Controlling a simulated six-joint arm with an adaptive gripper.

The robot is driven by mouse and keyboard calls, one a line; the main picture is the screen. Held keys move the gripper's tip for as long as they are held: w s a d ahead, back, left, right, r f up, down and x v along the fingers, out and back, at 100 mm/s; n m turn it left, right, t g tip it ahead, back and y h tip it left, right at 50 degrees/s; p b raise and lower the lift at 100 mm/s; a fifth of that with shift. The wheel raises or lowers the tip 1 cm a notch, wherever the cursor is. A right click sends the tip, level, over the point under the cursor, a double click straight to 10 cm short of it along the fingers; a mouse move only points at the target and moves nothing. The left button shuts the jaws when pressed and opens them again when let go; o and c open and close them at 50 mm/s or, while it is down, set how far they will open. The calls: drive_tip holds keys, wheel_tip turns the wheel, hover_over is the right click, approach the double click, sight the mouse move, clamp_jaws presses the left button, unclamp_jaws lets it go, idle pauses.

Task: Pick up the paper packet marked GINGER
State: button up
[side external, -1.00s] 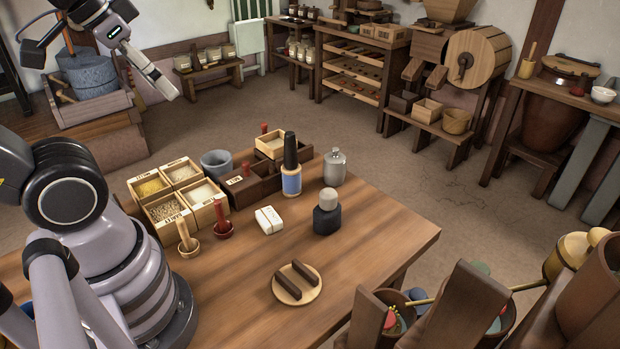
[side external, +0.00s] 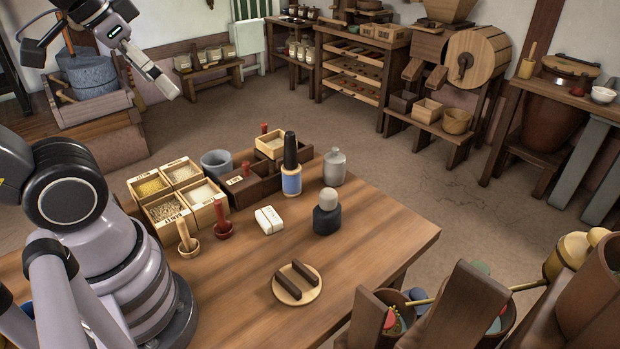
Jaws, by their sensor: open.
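A small white paper packet (side external: 269,220) lies on the wooden table (side external: 385,245), near its middle. It has dark marks on its side, too small to read as GINGER. My gripper (side external: 170,92) is high at the upper left, well above and away from the packet. It is empty, and the gap between its fingers is hard to make out at this size.
Left of the packet stand a red mortar with pestle (side external: 223,228) and a wooden one (side external: 187,240). Behind are grain boxes (side external: 165,212) and a blue-banded bottle (side external: 291,180). A dark stoppered jar (side external: 327,220) stands right; a round board (side external: 297,292) lies in front.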

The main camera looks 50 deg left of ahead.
sight(270, 218)
drive_tip(key=w+d+f+m+g+y, duration=0.1)
drive_tip(key=w+f+m+g+y, duration=0.7)
drive_tip(key=w+f, duration=0.6)
drive_tip(key=d+f+m+t+y, duration=0.1)
drive_tip(key=f+m, duration=0.3)
drive_tip(key=f, duration=0.3)
drive_tip(key=w+d+f+m+t+y, duration=0.1)
drive_tip(key=f+m+t+y, duration=0.1)
drive_tip(key=f+m, duration=0.2)
drive_tip(key=w+d+f+m+t+y, duration=0.1)
drive_tip(key=f+m, duration=0.3)
drive_tip(key=f, duration=0.7)
drive_tip(key=shift+w+d+t+y, duration=0.25)
drive_tip(key=shift+d+t+y, duration=0.15)
drive_tip(key=shift+y, duration=0.2)
drive_tip(key=x, duration=1.3)
drive_tip(key=shift+w+a+f, duration=0.1)
drive_tip(key=shift+w+a, duration=0.1)
drive_tip(key=shift+a, duration=0.1)
